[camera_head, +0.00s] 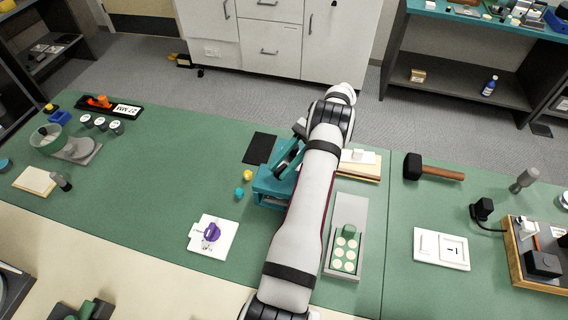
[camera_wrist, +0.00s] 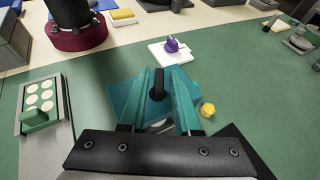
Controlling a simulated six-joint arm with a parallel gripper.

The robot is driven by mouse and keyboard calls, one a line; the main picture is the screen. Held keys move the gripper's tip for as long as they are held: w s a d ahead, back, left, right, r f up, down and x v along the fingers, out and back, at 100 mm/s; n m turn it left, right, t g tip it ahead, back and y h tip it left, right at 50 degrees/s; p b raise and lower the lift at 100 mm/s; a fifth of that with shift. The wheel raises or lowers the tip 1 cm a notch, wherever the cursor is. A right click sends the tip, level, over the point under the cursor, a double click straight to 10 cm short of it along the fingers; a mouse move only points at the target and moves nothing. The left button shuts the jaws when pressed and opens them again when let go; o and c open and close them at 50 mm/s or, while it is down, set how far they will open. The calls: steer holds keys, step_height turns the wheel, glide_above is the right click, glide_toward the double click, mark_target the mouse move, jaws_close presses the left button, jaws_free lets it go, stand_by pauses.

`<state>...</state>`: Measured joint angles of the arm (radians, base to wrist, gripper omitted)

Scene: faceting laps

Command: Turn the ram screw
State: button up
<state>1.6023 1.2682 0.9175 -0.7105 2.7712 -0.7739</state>
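A teal block-shaped device (camera_head: 268,192) stands on the green mat, partly hidden by my arm. In the wrist view its teal body (camera_wrist: 122,97) lies under my gripper. An upright black bar (camera_wrist: 157,84), which looks like the screw's handle, shows between the fingertips. The screw's thread is not visible. My gripper (camera_wrist: 162,76) has two teal fingers, spread apart on either side of the bar with a gap showing. I cannot tell whether either finger touches it. In the head view the gripper (camera_head: 285,163) is low over the device, mostly behind my arm.
A yellow piece (camera_head: 247,175) and teal pieces (camera_head: 239,192) lie left of the device. A white plate with a purple part (camera_head: 211,233) is nearer. A tray of pale discs (camera_head: 345,268) is right of my arm. A black pad (camera_head: 259,148) lies behind.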

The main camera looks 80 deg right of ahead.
steer(key=shift+o, duration=0.5)
steer(key=shift+s+m+t, duration=0.1)
steer(key=shift+m+t, duration=0.2)
